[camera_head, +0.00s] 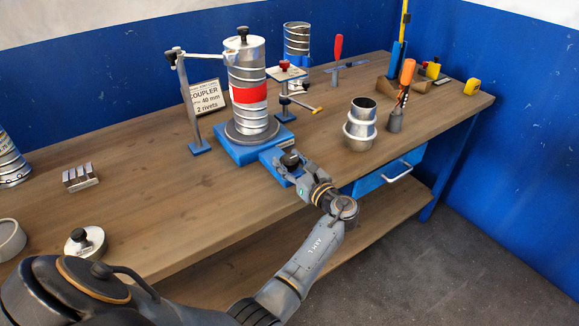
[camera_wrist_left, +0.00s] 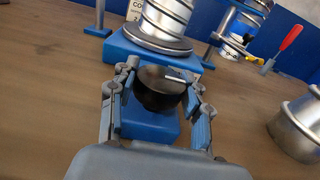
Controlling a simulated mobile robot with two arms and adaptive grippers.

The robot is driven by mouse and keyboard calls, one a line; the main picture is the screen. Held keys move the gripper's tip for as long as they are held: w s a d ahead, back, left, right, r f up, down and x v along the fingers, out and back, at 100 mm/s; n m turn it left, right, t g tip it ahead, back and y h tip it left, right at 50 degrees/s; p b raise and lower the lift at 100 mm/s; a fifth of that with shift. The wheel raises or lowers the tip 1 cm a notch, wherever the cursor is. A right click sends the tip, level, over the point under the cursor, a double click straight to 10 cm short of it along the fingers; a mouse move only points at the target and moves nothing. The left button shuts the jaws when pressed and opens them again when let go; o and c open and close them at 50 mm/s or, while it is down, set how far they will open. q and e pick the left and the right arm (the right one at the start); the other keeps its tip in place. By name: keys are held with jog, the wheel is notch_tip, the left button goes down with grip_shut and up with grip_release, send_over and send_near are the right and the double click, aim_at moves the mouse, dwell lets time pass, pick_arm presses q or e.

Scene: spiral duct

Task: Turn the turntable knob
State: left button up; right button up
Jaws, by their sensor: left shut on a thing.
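The turntable knob (camera_wrist_left: 158,92) is a round black knob on a small blue block in front of the turntable. It also shows in the head view (camera_head: 290,159). My left gripper (camera_head: 296,167) is shut on the knob, with a finger on either side of it in the left wrist view (camera_wrist_left: 160,95). The turntable (camera_head: 250,133) is a grey disc on a blue base. A silver spiral duct (camera_head: 247,72) with a red band stands upright on it. My right gripper is not in view.
A clamp post (camera_head: 190,105) stands left of the duct, a small blue stand (camera_head: 284,90) right of it. A stepped metal coupler (camera_head: 360,125) stands right of my gripper. Metal blocks (camera_head: 80,177) and a knobbed disc (camera_head: 86,243) lie left. The front middle is clear.

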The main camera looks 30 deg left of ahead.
aim_at(290, 159)
pick_arm(q)
jog(key=shift+n+g+y, duration=0.3)
jog(key=shift+n+g, duration=0.1)
jog(key=shift+g, duration=0.2)
jog(key=shift+b, duration=0.3)
jog(key=o, duration=1.2)
jog(key=shift+c, duration=0.2)
notch_tip(290, 159, up, 10)
jog(key=shift+f, duration=0.1)
